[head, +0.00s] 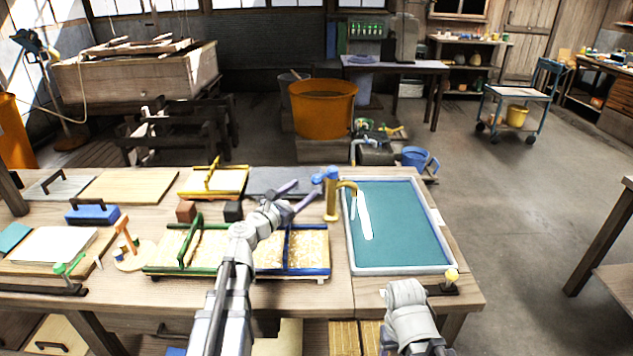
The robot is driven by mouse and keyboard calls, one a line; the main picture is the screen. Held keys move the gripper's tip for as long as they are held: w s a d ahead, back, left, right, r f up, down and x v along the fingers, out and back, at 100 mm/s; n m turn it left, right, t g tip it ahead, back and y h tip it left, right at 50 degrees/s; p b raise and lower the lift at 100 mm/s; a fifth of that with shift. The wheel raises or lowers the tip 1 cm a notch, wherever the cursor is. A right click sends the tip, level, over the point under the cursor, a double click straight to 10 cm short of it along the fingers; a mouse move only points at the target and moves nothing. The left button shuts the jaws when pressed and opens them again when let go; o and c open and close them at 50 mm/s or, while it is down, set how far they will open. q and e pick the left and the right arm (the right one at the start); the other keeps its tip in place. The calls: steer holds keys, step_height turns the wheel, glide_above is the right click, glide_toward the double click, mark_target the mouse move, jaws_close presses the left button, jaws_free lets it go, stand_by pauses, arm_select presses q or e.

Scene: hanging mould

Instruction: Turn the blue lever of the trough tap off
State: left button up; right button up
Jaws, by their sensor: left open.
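The brass tap (331,202) stands at the left rim of the trough (400,268), which holds teal water. Its blue lever (327,174) sits on top of the tap and points to the left. A white streak (364,216), apparently running water, shows below the spout. My left gripper (307,188) is open and empty, just left of the tap and lever, with its fingers pointing towards them. Whether a finger touches the lever cannot be told. My right arm shows at the bottom, in front of the trough; its gripper is not visible.
Moulds with green (182,245) and blue (308,273) frames lie on the bench under and beside my left arm. A yellow-framed mould (214,182) and a grey slab (283,181) lie behind. A small yellow-knobbed lever (450,278) stands at the front right.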

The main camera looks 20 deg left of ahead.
mark_target(313, 182)
arm_select(q)
steer(key=x, duration=0.8)
steer(key=shift+s+d, duration=0.1)
jaws_close()
stand_by(0.4)
stand_by(0.9)
